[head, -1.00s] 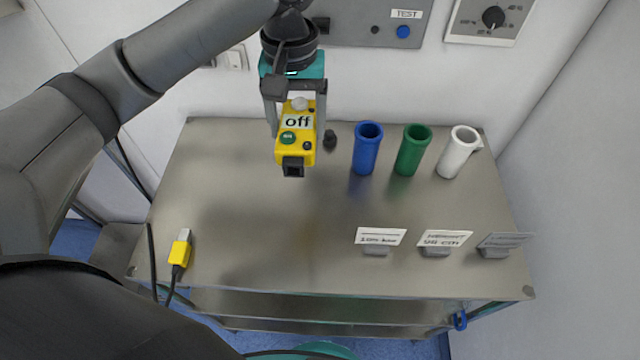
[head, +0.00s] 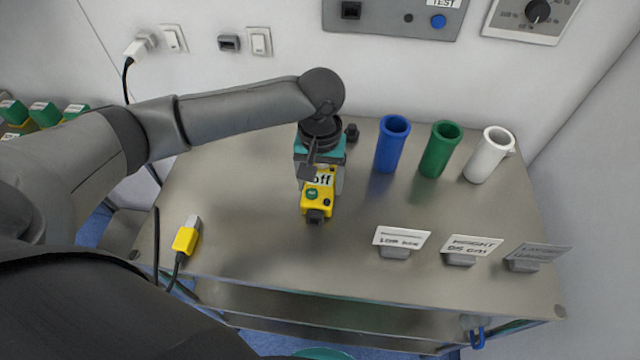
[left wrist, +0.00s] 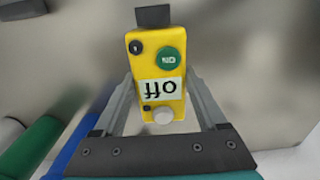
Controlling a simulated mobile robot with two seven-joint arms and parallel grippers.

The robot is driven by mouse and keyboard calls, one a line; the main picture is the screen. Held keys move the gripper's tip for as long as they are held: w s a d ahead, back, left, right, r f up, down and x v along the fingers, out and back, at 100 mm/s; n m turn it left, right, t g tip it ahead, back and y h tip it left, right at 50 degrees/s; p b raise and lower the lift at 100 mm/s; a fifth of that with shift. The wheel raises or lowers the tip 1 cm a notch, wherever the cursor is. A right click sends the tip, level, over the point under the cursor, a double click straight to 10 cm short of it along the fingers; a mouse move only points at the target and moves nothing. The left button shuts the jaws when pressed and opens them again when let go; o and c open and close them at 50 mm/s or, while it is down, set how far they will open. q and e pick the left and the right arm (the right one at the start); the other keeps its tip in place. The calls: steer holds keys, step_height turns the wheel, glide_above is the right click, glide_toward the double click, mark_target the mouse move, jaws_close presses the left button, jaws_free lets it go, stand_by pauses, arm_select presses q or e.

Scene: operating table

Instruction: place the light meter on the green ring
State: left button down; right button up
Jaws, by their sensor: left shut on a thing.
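The light meter is a yellow box (head: 318,205) with an "off" label, a green button and a black end. In the left wrist view the meter (left wrist: 157,65) shows its label upside down and a white dome near the gripper's palm. My left gripper (head: 320,184) is shut on it, one finger along each side. The meter is over the table's left-middle part; I cannot tell its height. The green ring appears as the round rim of an upright green tube (head: 439,152), right of the gripper and apart from it. My right gripper is not in view.
A blue tube (head: 391,147) and a white tube (head: 488,156) flank the green one. Several label cards, one (head: 401,239) nearest the meter, stand in front. A yellow plug (head: 186,237) lies at the left of the metal table (head: 255,235). A small black knob (head: 352,132) stands behind the gripper.

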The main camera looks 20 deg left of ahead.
arm_select(q)
steer(key=shift+f, duration=0.3)
steer(key=shift+f, duration=0.1)
jaws_free()
